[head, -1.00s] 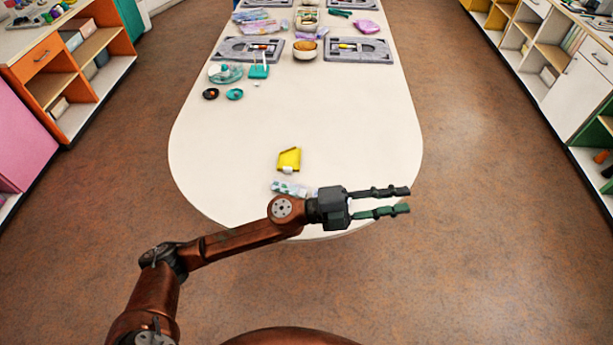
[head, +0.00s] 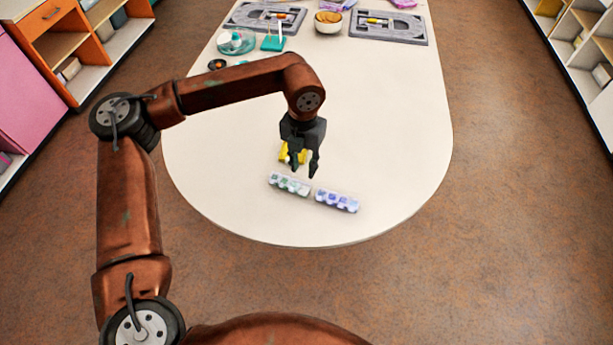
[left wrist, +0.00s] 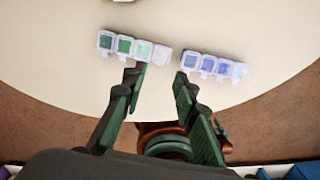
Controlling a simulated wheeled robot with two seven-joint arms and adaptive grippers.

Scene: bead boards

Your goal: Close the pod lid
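Two short strips of small clear pods lie on the pale table near its rounded end. The left strip (head: 289,184) holds green to pale beads; it also shows in the left wrist view (left wrist: 124,45). The right strip (head: 337,200) holds blue to purple beads; it also shows in the left wrist view (left wrist: 213,67). I cannot tell clearly which lid stands open. My left gripper (head: 303,172) points down above the table, just behind the strips. Its fingers (left wrist: 159,80) are apart with nothing between them. My right gripper is not in view.
A yellow item (head: 283,153) lies behind my left gripper, partly hidden. The table's right side is clear.

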